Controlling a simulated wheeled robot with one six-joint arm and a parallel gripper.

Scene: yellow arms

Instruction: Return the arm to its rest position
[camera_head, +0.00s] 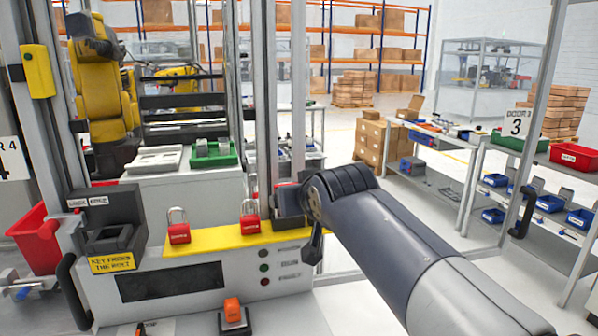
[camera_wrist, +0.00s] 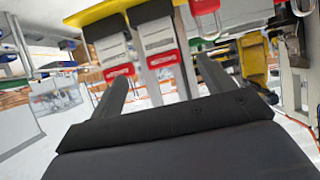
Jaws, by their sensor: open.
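My arm (camera_head: 400,240) reaches in from the lower right in the head view, its far end beside the yellow-topped ledge of the grey machine. In the wrist view my gripper (camera_wrist: 162,68) is open, with its two dark fingers apart. No held object shows between them. Beyond the fingers are two grey upright pieces with red parts, one on the left (camera_wrist: 118,72) and one in the middle (camera_wrist: 162,58). My fingers do not show clearly in the head view.
Two red padlocks (camera_head: 179,232) (camera_head: 250,222) are at the yellow ledge (camera_head: 215,238), left of my arm. A dark key box (camera_head: 110,235) stands further left. A grey post (camera_head: 298,90) rises behind my arm's end. Shelves with bins (camera_head: 545,205) stand right.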

